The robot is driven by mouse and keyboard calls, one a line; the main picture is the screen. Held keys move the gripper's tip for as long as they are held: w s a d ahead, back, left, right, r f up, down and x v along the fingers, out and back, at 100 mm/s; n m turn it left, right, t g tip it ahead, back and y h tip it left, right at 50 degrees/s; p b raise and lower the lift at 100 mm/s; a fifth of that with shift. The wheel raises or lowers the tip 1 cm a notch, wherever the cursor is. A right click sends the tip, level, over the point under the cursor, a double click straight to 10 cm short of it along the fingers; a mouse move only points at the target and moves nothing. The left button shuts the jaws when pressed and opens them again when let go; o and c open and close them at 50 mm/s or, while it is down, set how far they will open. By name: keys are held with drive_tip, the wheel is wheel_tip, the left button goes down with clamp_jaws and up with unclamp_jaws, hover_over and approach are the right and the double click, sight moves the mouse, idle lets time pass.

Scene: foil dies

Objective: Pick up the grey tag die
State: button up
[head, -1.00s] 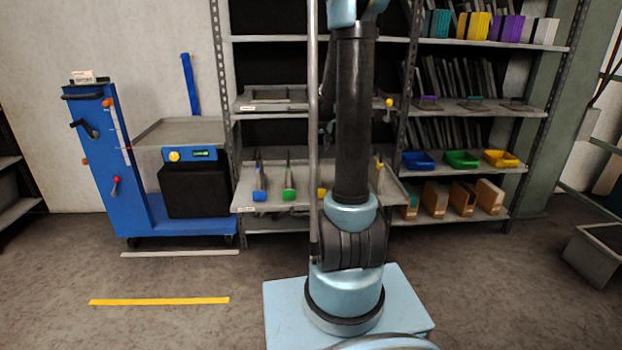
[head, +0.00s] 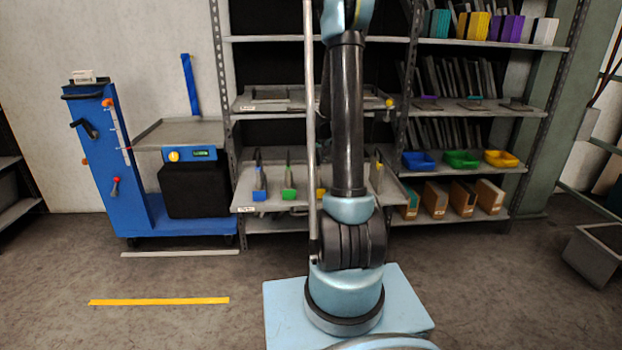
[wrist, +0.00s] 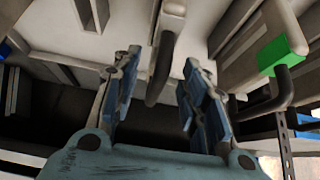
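In the wrist view my gripper (wrist: 161,62) is open, its two blue-padded fingers spread apart. A dark curved handle stands between the fingers with a gap on both sides. It joins a pale grey block at the top edge, which looks like the grey tag die (wrist: 173,9); its body is mostly out of frame. In the head view my arm hides the middle of the shelves, and I cannot make out the gripper or the grey tag die there.
A die with a green tag (wrist: 282,54) and its own dark handle is close on the right in the wrist view. In the head view, a blue-tagged die (head: 259,195) and a green-tagged die (head: 289,194) stand on the lower tray. A blue cart (head: 120,165) is at left.

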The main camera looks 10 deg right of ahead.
drive_tip(key=shift+s+x, duration=0.2)
drive_tip(key=shift+x, duration=2.3)
drive_tip(key=shift+d+f, duration=0.1)
drive_tip(key=shift+d, duration=0.05)
drive_tip(key=shift+c, duration=0.2)
clamp_jaws()
